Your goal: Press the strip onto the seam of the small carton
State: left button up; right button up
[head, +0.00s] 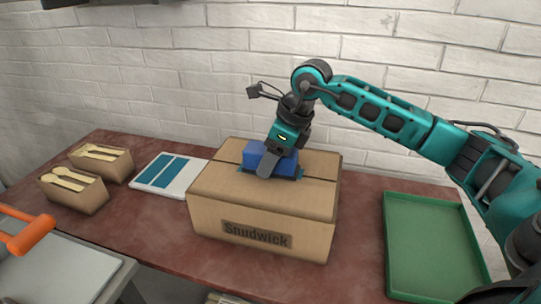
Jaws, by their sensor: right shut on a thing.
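The brown carton (215,205), labelled "Snudwick", stands closed on the table, with a dark seam across its top. A teal strip (241,169) shows at the edges of a blue block (256,153) over the middle of the seam; most of the strip is hidden. My right gripper (268,166) is shut on the blue block from above. The block appears to rest on the strip, but I cannot tell how firmly. My left gripper is not in view.
A white sheet (192,184) with teal strips (165,171) lies left of the carton. Two small boxes (77,197) (112,168) of wooden utensils stand further left. A green tray (430,240) is at right, apparently empty. An orange handle (32,234) juts in at left. A brick wall closes the back.

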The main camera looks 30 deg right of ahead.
jog(key=shift+r+p, duration=2.2)
jog(key=shift+r, duration=1.2)
